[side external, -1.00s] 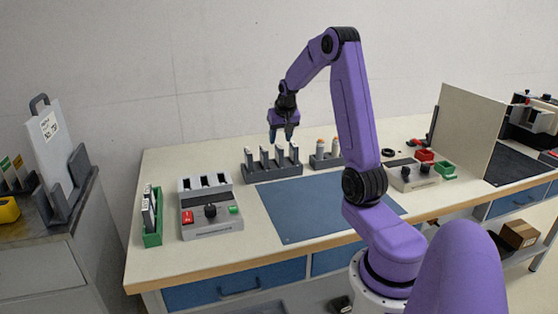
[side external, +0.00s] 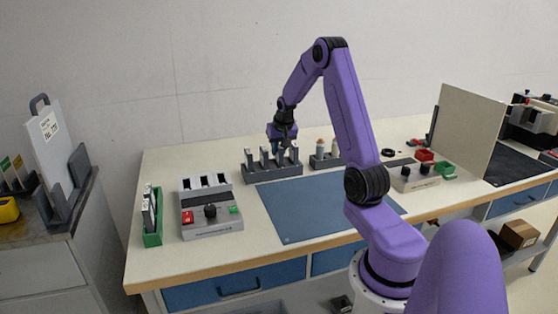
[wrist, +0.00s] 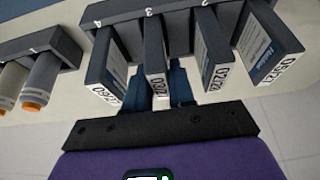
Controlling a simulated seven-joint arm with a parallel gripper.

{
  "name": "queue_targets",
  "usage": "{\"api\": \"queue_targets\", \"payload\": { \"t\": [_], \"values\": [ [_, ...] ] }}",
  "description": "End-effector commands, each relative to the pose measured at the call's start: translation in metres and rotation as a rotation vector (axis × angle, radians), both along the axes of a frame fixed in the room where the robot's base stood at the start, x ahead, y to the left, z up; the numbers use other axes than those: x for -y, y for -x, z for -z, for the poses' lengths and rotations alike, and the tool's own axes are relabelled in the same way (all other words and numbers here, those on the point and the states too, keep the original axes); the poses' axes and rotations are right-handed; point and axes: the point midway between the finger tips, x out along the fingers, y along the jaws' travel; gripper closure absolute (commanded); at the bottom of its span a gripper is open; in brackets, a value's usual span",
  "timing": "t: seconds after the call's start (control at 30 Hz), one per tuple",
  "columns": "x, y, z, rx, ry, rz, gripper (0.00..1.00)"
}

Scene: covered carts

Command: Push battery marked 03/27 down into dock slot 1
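My gripper (side external: 284,145) is low over the grey battery rack (side external: 272,174) at the back of the table. In the wrist view its blue fingers (wrist: 160,88) stand on either side of the second battery from the left (wrist: 155,55), whose label is hard to read. Whether they press on it I cannot tell. The leftmost battery (wrist: 118,50) has a label that looks like 03/27, though the digits are small and tilted. Two more batteries (wrist: 212,50) (wrist: 262,48) stand to the right. The grey dock (side external: 210,212), with red and green buttons, has several slots in its upper part.
A green holder with batteries (side external: 152,218) stands left of the dock. A block with two orange-marked cylinders (side external: 326,160) stands right of the rack. The blue mat (side external: 320,208) is clear. A second panel with knobs (side external: 412,178) and an upright board (side external: 466,130) are at right.

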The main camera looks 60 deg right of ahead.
Motion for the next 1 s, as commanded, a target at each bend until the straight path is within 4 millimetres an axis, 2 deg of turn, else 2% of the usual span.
{"api": "queue_targets", "payload": {
  "t": [0.47,0.7,0.87,1.0],
  "values": [
    [0.0,-0.001,-0.006,0.001,0.001,0.0,1.0],
    [0.0,-0.001,-0.034,0.005,0.003,0.001,1.0],
    [-0.01,0.013,-0.052,0.003,0.003,0.001,1.0],
    [-0.022,0.026,-0.074,0.005,0.004,0.0,1.0]
  ]
}}
